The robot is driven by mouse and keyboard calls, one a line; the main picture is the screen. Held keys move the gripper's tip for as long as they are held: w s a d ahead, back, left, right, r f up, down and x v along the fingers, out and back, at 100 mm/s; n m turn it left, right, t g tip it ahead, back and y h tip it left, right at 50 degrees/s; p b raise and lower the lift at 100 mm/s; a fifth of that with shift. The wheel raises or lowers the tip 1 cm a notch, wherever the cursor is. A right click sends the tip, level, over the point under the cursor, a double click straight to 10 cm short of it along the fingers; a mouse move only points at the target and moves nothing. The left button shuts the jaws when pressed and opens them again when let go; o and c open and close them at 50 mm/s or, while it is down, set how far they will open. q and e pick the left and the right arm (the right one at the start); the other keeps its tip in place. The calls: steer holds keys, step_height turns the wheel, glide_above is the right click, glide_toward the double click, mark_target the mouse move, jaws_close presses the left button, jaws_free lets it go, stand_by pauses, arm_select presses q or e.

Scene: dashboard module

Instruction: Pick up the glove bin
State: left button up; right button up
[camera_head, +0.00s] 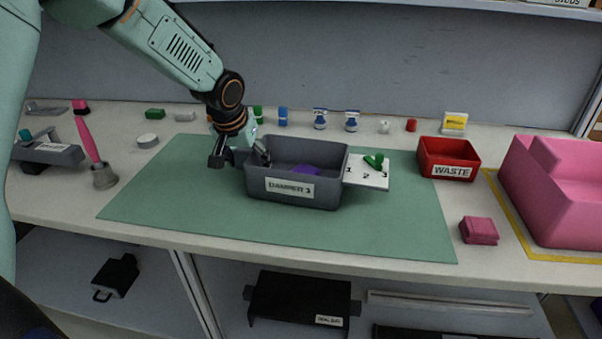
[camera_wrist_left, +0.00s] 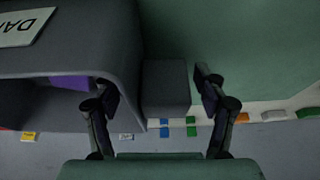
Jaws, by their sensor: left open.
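In the left wrist view the bin (camera_wrist_left: 60,60) fills the upper left. My left gripper (camera_head: 240,157) is at the bin's left end, open. In the wrist view its fingers (camera_wrist_left: 157,85) stand either side of a grey block-like tab (camera_wrist_left: 166,90) on the bin's end, one finger by the bin's opening, the other outside; contact cannot be told. My right gripper is not in view.
A white card (camera_head: 370,178) numbered 1 to 3 with a green piece adjoins the bin's right end. A red "WASTE" bin (camera_head: 447,172), a pink block (camera_head: 479,231) and a large pink form (camera_head: 560,190) lie right. Small items line the back. The green mat (camera_head: 190,205) is clear in front.

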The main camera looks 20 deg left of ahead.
arm_select(q)
steer(key=shift+d+f, duration=0.1)
steer(key=shift+d, duration=0.05)
steer(key=shift+a+f, duration=0.1)
steer(key=shift+a, duration=0.35)
steer(key=shift+c, duration=0.5)
steer(key=shift+w+d, duration=0.1)
steer(key=shift+d, duration=0.2)
steer(key=c, duration=0.5)
steer(key=shift+a, duration=0.15)
steer(key=c, duration=0.6)
jaws_close()
